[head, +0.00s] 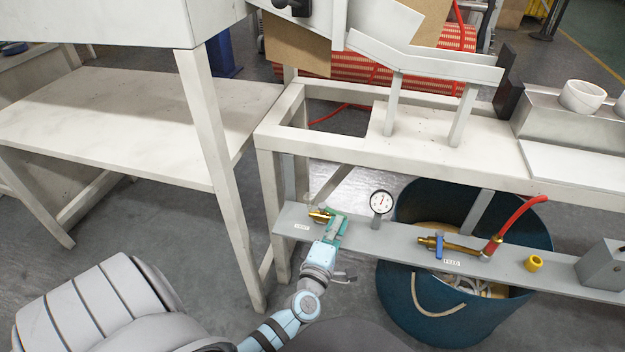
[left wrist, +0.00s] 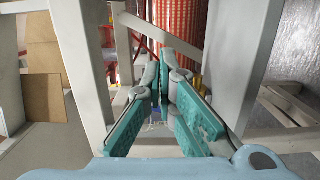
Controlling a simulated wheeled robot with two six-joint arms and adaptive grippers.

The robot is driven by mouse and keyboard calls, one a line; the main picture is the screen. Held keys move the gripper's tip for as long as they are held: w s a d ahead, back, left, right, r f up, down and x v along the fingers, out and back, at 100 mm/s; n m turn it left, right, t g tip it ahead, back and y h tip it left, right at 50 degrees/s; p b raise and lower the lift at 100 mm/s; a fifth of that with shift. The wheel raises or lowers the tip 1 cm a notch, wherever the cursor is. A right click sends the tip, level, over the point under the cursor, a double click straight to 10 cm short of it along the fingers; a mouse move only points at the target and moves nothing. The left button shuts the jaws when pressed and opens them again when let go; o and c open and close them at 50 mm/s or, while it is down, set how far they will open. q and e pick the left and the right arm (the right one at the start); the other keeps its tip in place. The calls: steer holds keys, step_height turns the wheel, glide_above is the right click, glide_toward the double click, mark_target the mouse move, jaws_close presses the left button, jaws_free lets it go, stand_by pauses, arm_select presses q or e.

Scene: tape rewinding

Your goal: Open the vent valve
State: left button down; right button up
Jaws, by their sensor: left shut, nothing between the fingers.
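The vent valve (head: 319,215) is a small brass fitting at the left end of the grey rail, above a small label (head: 302,226). My left gripper (head: 337,225), with teal fingers, is right beside it and overlaps its right side in the head view. The valve's handle is hidden or too small to tell, and I cannot tell whether the fingers touch it. In the left wrist view the left gripper's fingers (left wrist: 163,80) come together with nothing seen between them. My right gripper is not in view.
A pressure gauge (head: 381,202) stands just right of the gripper. Farther right are the feed valve with a blue handle (head: 439,245), a red hose (head: 518,215) and a yellow cap (head: 534,263). A dark blue tub (head: 425,315) stands below the rail (head: 405,238). A table leg (head: 212,130) rises at left.

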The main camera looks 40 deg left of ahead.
arm_select(q)
steer(key=shift+w+d, duration=0.2)
steer(key=shift+w, duration=0.45)
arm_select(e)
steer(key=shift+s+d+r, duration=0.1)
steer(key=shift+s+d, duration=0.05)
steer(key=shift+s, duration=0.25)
arm_select(q)
steer(key=shift+w, duration=0.1)
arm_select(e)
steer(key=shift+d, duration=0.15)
arm_select(q)
step_height(320, 180, up, 10)
stand_by(0.7)
stand_by(0.4)
